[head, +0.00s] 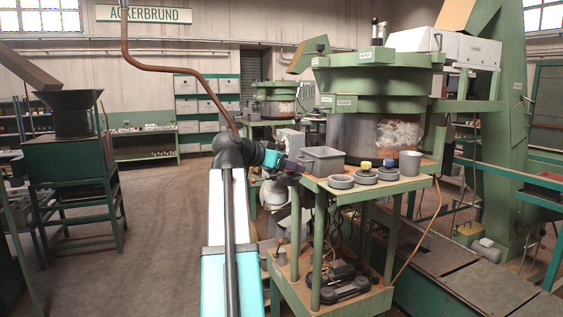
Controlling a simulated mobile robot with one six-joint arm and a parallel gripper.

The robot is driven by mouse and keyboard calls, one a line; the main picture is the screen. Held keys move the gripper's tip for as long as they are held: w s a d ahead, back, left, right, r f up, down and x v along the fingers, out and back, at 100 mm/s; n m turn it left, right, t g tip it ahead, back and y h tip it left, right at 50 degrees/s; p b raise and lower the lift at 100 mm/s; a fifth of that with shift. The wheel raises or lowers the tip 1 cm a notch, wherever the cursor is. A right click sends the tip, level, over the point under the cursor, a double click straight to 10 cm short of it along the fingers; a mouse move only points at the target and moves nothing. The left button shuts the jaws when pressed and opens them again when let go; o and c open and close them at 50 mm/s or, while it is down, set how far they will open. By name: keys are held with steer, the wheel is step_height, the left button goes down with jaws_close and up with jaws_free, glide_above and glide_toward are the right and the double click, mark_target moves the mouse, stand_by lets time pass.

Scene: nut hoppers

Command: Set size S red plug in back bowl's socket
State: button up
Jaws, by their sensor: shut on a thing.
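My gripper (291,165) is at the left edge of the green stand, just left of a grey bin. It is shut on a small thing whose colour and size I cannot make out. On the stand top, one grey round piece (388,175) has a blue knob and another (366,177) has a yellow knob. A third grey round piece (341,182) shows no knob. I see no red plug clearly. A back green hopper with a bowl (275,107) stands behind my arm, and a larger green hopper with a clear bowl (350,135) stands nearer. I cannot make out a socket on either.
The grey bin (322,160) sits at the left of the stand top (370,192). The stand's lower shelf carries dark parts (345,285). A brown pipe (175,68) hangs above my arm. A green hopper stand (70,175) is at left. The floor (160,220) between is clear.

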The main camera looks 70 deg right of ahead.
steer(key=w+a+f+n+t, duration=0.2)
steer(key=w+f+t, duration=0.1)
steer(key=w, duration=0.5)
steer(key=w+a+f+n+t+h, duration=0.1)
steer(key=w+a+f+n+t, duration=0.15)
steer(key=w, duration=0.45)
steer(key=w+a+f+n+t, duration=0.3)
steer(key=w+f, duration=0.1)
steer(key=w, duration=0.4)
steer(key=w+a+f+n+t+y, duration=0.1)
steer(key=w+a+f+n+t, duration=0.2)
steer(key=w+a, duration=0.5)
steer(key=w+a+f+n+t+y, duration=0.25)
steer(key=w+a, duration=0.25)
steer(key=w, duration=0.4)
steer(key=w+a+f+n+t+y, duration=0.1)
steer(key=w+a+f+n+y, duration=0.2)
steer(key=a, duration=1.1)
steer(key=w+a+f+n+t+y, duration=0.2)
steer(key=w+a, duration=0.6)
steer(key=a, duration=0.5)
steer(key=w+a+f+n+t+y, duration=0.2)
steer(key=w+a+f+n+y, duration=0.2)
steer(key=a, duration=1)
steer(key=shift+w+a+f+n+y, duration=0.2)
steer(key=shift+w+a+n+y, duration=0.25)
steer(key=shift+w, duration=0.55)
steer(key=shift+d, duration=0.1)
